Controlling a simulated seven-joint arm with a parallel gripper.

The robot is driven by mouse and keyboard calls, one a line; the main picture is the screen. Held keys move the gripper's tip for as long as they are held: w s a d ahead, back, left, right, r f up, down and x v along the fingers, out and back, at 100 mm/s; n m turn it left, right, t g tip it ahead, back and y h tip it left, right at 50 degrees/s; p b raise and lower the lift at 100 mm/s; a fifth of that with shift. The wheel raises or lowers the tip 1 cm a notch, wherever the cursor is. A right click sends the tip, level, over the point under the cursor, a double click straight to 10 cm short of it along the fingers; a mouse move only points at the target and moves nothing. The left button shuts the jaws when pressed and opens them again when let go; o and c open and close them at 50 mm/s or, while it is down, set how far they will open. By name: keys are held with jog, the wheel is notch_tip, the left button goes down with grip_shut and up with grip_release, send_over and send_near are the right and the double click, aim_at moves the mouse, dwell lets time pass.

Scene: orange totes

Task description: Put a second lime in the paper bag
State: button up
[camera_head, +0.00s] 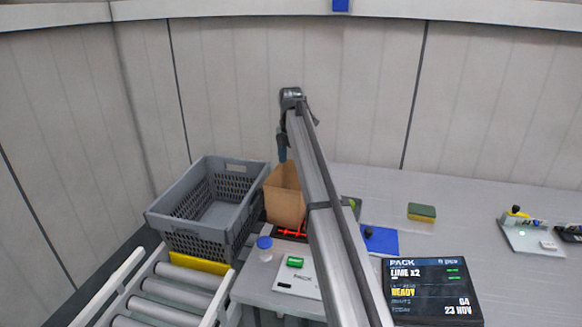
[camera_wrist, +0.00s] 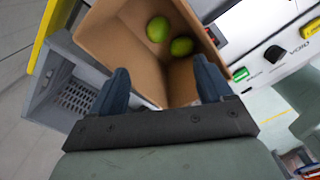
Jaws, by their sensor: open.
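The brown paper bag (camera_head: 284,203) stands open beside the grey crate. The wrist view looks down into the bag (camera_wrist: 122,38), where two green limes, one (camera_wrist: 158,29) and another (camera_wrist: 181,46), lie close together on the bottom. My gripper (camera_wrist: 160,78) is open and empty above the bag mouth, its blue fingers apart. In the head view my gripper (camera_head: 283,153) is over the bag, partly hidden by my arm. A green round thing (camera_head: 352,203) shows just right of my arm, mostly hidden; I cannot tell if it is a lime.
A grey perforated crate (camera_head: 213,205) stands left of the bag, behind a roller conveyor (camera_head: 178,292). A screen (camera_head: 428,289) reads "LIME x2" and "READY". A blue mat (camera_head: 383,241) and a green-yellow sponge (camera_head: 421,212) lie on the table. The table's back right is mostly clear.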

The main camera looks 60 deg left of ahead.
notch_tip(320, 180, up, 11)
dwell(0.4)
dwell(0.4)
